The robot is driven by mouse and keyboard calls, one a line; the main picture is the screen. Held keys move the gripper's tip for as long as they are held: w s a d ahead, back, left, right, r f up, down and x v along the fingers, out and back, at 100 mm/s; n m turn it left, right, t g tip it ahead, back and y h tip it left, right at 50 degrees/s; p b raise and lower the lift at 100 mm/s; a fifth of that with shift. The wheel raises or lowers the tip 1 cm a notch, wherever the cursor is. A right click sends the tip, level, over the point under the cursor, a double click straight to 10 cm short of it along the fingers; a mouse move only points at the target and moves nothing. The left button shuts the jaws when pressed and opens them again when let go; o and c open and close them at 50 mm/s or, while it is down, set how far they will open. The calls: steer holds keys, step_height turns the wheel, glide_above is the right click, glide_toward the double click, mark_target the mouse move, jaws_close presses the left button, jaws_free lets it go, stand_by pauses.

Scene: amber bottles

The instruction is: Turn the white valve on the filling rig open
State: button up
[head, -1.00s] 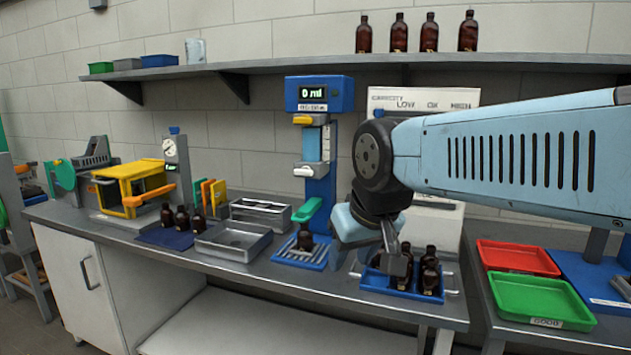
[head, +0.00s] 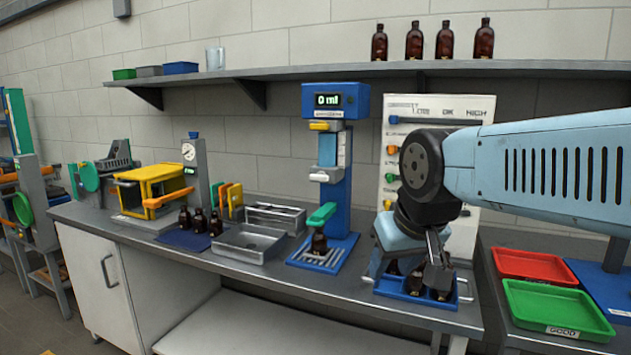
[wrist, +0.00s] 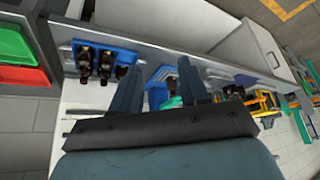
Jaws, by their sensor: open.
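The filling rig (head: 332,187) is a blue column with a display reading 0 ml, standing on the bench in the head view. The white valve (head: 320,178) is a small light lever on its front, below a clear blue-tinted section. A yellow lever (head: 322,126) sits above it and a green lever (head: 321,213) below, over an amber bottle (head: 319,242). My gripper (head: 438,277) is open and empty, pointing down over the blue bottle crate, right of the rig. In the wrist view my gripper's two fingers (wrist: 157,88) are apart; the white valve cannot be made out there.
The blue crate (head: 392,287) with several amber bottles lies below my gripper. Red (head: 535,264) and green (head: 560,308) trays are at right. A metal tray (head: 247,243) is left of the rig. A shelf (head: 300,73) with bottles runs above.

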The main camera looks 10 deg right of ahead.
steer(key=w+d+r+m+t+h, duration=0.2)
steer(key=w+m+t, duration=0.5)
steer(key=w, duration=1.4)
steer(key=m+t+y, duration=0.5)
steer(key=m, duration=0.4)
glide_toward(320, 179)
steer(key=w, duration=0.3)
steer(key=w+a, duration=0.1)
steer(key=w, duration=0.5)
steer(key=shift+w+a, duration=0.2)
steer(key=shift+a, duration=0.05)
steer(key=shift+d, duration=0.1)
steer(key=c, duration=0.8)
steer(key=shift+o, duration=0.2)
